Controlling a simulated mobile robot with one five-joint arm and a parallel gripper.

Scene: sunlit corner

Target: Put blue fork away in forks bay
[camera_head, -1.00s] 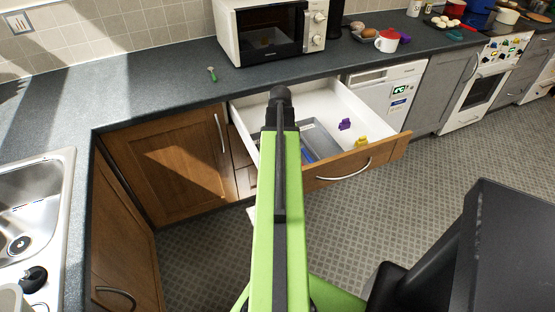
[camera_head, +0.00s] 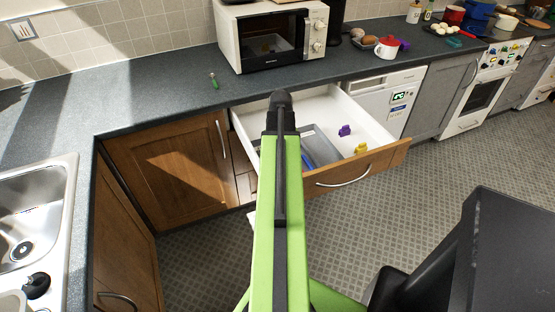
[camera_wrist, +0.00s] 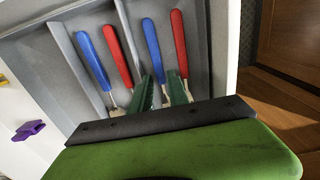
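In the wrist view a blue-handled utensil (camera_wrist: 152,45) lies in the right-hand bay of the grey cutlery tray (camera_wrist: 69,52), beside a red-handled one (camera_wrist: 179,42). My gripper (camera_wrist: 162,90) has its two green fingers apart, one on each side of the lower end of that blue-handled piece. Another blue-handled utensil (camera_wrist: 93,58) and a red-handled one (camera_wrist: 117,55) lie in the bay to the left. The working ends are mostly hidden, so I cannot tell which are forks. In the head view my arm hides the gripper and part of the tray (camera_head: 322,140).
The wooden-front drawer (camera_head: 378,162) is open and holds a purple item (camera_head: 345,130) and a yellow item (camera_head: 361,148) right of the tray.

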